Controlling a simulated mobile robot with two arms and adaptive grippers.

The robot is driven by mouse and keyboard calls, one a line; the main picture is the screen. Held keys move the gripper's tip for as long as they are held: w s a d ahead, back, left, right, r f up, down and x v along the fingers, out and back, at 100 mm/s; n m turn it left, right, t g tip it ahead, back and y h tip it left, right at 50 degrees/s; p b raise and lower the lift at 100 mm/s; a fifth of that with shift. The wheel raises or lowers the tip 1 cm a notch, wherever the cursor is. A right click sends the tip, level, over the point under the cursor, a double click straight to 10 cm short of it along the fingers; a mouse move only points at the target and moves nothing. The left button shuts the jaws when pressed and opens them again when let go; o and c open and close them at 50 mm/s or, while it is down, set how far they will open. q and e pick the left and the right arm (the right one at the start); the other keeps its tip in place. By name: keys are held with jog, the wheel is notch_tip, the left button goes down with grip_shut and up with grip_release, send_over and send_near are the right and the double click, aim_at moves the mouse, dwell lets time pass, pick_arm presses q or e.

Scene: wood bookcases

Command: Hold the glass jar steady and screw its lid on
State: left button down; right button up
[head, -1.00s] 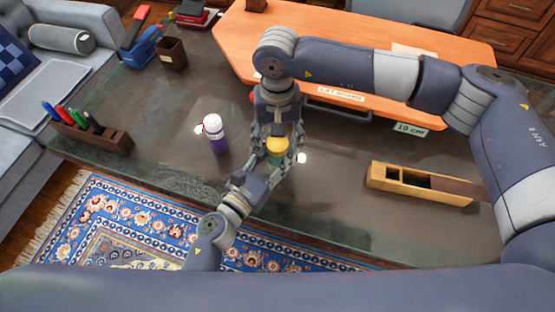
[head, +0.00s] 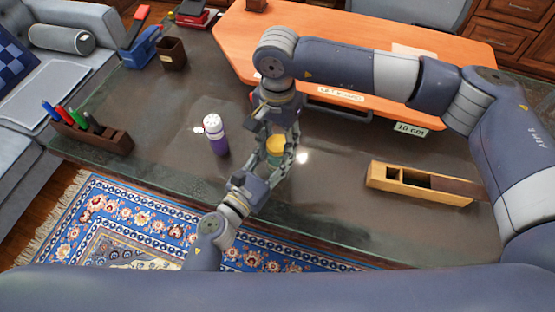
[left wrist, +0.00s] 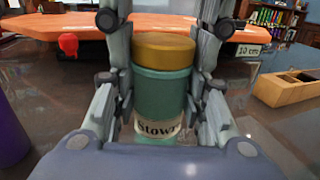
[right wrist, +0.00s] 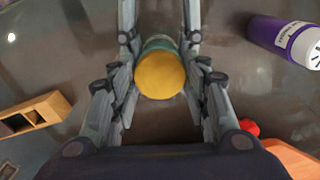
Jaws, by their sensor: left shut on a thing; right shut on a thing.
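The teal glass jar (left wrist: 162,92) stands upright with a cream label in the left wrist view. A gold lid (left wrist: 164,50) sits level on its top. In the head view the lid (head: 276,144) shows between the grippers. My left gripper (head: 274,161) comes in from the lower left and is shut on the jar. My right gripper (head: 277,139) comes down from above and is shut on the lid. In the right wrist view the lid (right wrist: 160,75) is a round gold disc between the fingers, hiding most of the jar. I cannot tell how tightly the lid is seated.
A purple bottle with a white top (head: 216,137) stands left of the grippers. A wooden box (head: 414,184) lies to the right, a pen holder (head: 97,138) far left. An orange board (head: 340,45) is behind.

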jog(key=o, duration=1.2)
jog(key=shift+r, duration=0.1)
jog(key=shift+r, duration=2.2)
jog(key=shift+c, duration=0.5)
jog(key=shift+r+n, duration=1.2)
jog(key=shift+r, duration=0.55)
